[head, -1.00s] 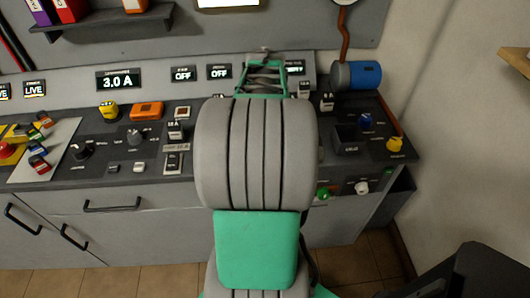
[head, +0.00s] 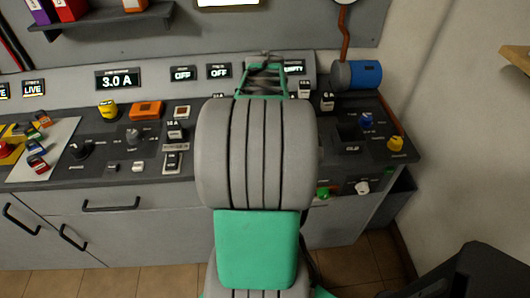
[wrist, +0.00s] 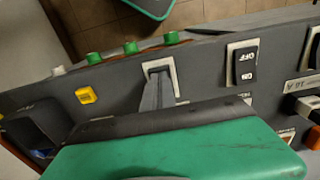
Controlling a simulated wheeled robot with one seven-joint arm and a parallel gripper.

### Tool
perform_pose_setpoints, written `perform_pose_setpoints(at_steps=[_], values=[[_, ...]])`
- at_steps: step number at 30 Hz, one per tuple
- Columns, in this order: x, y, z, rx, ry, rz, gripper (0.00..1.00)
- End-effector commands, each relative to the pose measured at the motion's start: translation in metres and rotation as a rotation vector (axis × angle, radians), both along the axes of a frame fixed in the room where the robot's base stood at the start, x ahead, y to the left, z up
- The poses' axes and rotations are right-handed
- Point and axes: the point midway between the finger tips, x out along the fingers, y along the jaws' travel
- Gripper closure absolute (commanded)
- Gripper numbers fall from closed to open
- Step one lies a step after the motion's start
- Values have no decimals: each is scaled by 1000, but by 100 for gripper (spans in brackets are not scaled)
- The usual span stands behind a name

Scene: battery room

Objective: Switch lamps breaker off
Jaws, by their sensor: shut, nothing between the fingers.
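In the wrist view, my gripper (wrist: 161,82) is shut, its narrow grey fingers pointing at a switch in a pale frame (wrist: 158,64). The fingertips overlap this switch and hide most of it; I cannot tell its position or whether they touch it. A black rocker breaker (wrist: 243,63) marked OFF and ON stands just to the right, clear of the fingers. No readable label shows which one is the lamps breaker. In the head view my arm hides the fingers and the panel behind it.
Yellow (wrist: 86,95) and green knobs (wrist: 130,47) line the panel in the wrist view. In the head view, a blue cylinder (head: 358,75) stands at the back right. More rocker switches (head: 172,160) lie left of my arm. Two displays (head: 183,74) read OFF.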

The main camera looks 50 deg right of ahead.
Motion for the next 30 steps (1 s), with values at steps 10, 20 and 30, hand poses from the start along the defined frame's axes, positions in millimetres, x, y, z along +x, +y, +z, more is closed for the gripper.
perform_pose_setpoints(at_steps=[10, 20, 30], values=[[0, 0, -6, 1, 1, 0, 100], [0, 0, 12, 0, 0, 0, 100], [0, 0, 44, 0, 0, 0, 100]])
